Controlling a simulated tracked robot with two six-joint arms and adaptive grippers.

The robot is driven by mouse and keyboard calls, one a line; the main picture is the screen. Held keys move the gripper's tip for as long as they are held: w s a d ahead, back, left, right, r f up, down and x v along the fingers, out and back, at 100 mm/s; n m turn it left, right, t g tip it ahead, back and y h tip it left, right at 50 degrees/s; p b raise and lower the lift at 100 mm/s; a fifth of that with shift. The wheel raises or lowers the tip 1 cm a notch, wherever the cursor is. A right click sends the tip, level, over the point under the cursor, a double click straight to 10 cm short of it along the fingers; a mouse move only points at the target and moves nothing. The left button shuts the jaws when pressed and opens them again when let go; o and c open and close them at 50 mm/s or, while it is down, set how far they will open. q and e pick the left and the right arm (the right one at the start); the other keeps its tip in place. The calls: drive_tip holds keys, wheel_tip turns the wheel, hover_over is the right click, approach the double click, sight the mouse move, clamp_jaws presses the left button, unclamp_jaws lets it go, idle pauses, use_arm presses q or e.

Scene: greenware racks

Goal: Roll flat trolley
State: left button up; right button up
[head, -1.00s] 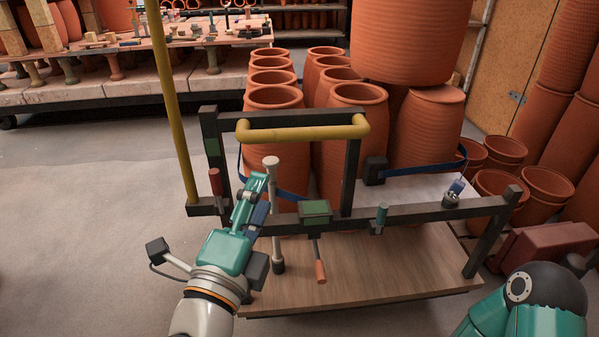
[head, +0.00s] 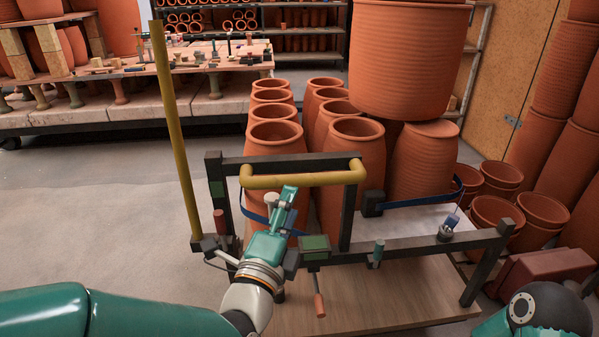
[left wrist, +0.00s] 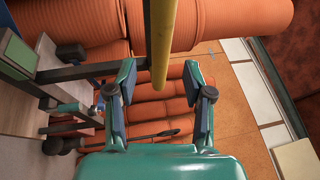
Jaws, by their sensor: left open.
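The flat trolley has a dark metal frame, a wooden deck (head: 400,297) and a yellow push handle (head: 318,177) across its near upright. Terracotta pots (head: 354,165) stand on it behind the frame. My left gripper (head: 288,197) is open, just below the left half of the handle in the head view. In the left wrist view, a yellow bar (left wrist: 160,40) runs down between the two spread fingers of the left gripper (left wrist: 160,75); I see no finger closed on it. My right arm shows at the lower right, but its gripper is out of frame.
A tall yellow post (head: 175,125) rises left of the handle. Hand tools hang on the frame, near a green box (head: 314,243). Stacked pots (head: 495,216) and a red case (head: 545,270) crowd the right. The floor (head: 80,215) at left is clear.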

sight(298, 186)
use_arm(q)
drive_tip(key=x, duration=0.7)
clamp_jaws()
idle(0.3)
